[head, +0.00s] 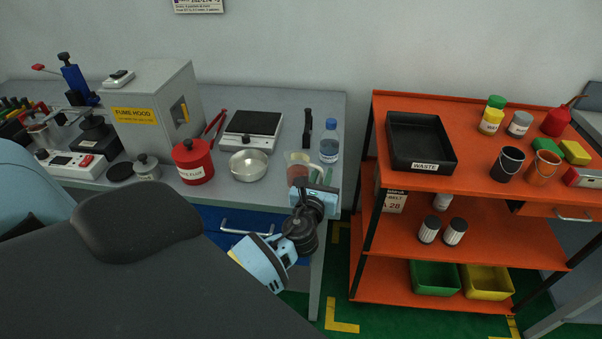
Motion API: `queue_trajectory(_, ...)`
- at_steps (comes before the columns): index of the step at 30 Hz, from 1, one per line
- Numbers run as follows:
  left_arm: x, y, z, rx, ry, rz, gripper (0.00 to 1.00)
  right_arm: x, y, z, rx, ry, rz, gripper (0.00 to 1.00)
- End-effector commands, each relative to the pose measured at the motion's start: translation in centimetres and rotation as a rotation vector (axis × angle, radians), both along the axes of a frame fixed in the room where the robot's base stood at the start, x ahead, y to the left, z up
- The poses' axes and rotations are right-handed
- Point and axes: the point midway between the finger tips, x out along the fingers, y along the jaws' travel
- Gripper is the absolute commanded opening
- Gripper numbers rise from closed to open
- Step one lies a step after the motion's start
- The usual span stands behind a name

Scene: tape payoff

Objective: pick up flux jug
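A clear jug (297,170) with reddish contents stands near the front right edge of the grey bench (331,206); I take it to be the flux jug. My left gripper (316,184) is just in front of and beside it, and covers its lower right part. The fingertips are small and partly hidden, so I cannot tell whether they are open, shut or touching the jug. My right gripper is not in view. A red lidded pot (193,162), with a label that seems to end in "FLUX", stands further left.
A water bottle (329,142) stands close behind the jug. A metal bowl (249,165) and a hot plate (252,130) are to its left. An orange shelf cart (474,188) with a black waste tray (421,166) stands right, across a floor gap.

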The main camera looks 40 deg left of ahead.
Motion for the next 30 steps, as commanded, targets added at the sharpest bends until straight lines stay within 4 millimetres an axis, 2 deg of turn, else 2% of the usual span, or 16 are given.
queue_trajectory(3, 0.64, 0.3, -0.16, -0.001, 0.002, 0.0, 0.2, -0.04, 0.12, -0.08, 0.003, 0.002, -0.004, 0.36)
queue_trajectory(10, 0.71, 0.33, -0.14, -0.001, 0.002, 0.0, 0.2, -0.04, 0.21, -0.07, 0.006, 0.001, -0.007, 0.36)
queue_trajectory(15, 0.69, 0.32, -0.13, -0.001, 0.002, 0.0, 0.0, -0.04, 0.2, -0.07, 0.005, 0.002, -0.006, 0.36)
queue_trajectory(30, 0.7, 0.32, 0.04, 0.0, 0.0, 0.0, 0.0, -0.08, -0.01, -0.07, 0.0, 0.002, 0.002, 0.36)
